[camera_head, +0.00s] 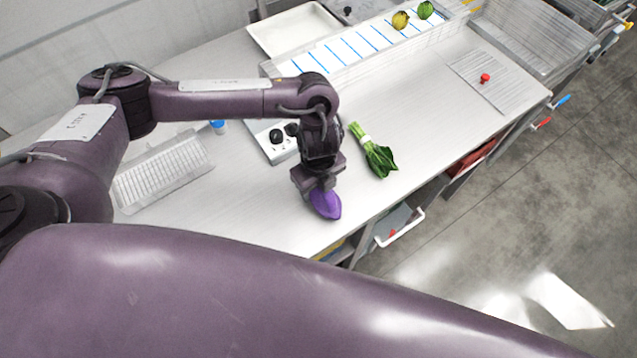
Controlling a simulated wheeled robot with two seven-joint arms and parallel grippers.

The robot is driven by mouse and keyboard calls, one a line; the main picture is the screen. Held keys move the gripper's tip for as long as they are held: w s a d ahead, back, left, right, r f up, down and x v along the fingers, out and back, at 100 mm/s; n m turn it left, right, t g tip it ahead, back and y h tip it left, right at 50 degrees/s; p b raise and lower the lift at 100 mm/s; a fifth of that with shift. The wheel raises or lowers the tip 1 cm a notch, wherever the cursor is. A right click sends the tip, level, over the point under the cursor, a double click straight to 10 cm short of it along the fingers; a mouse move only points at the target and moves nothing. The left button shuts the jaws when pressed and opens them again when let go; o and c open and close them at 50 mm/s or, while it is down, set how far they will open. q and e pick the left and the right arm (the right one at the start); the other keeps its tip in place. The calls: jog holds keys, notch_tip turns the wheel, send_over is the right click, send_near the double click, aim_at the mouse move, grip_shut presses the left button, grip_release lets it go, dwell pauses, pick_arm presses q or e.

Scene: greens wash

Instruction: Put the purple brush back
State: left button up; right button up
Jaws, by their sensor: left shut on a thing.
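The purple brush (325,203) is under my left gripper (320,187), near the front edge of the steel table. My left gripper is shut on the brush, with its fingers pointing down. The gripper hides the top of the brush, and I cannot tell whether the brush touches the table. My right gripper is not in view.
A bunch of leafy greens (376,156) lies right of my left gripper. A wire rack (163,172) lies at left, and a grey unit with black knobs (270,150) stands behind the gripper. A white tray (262,38) and a blue-striped strip (345,52) are at the back.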

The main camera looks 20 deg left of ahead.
pick_arm(q)
jog(key=shift+f, duration=0.1)
jog(key=o, duration=0.9)
jog(key=shift+o, duration=0.2)
jog(key=shift+r, duration=0.6)
notch_tip(320, 180, up, 11)
jog(key=shift+r+p, duration=0.1)
jog(key=shift+p, duration=0.55)
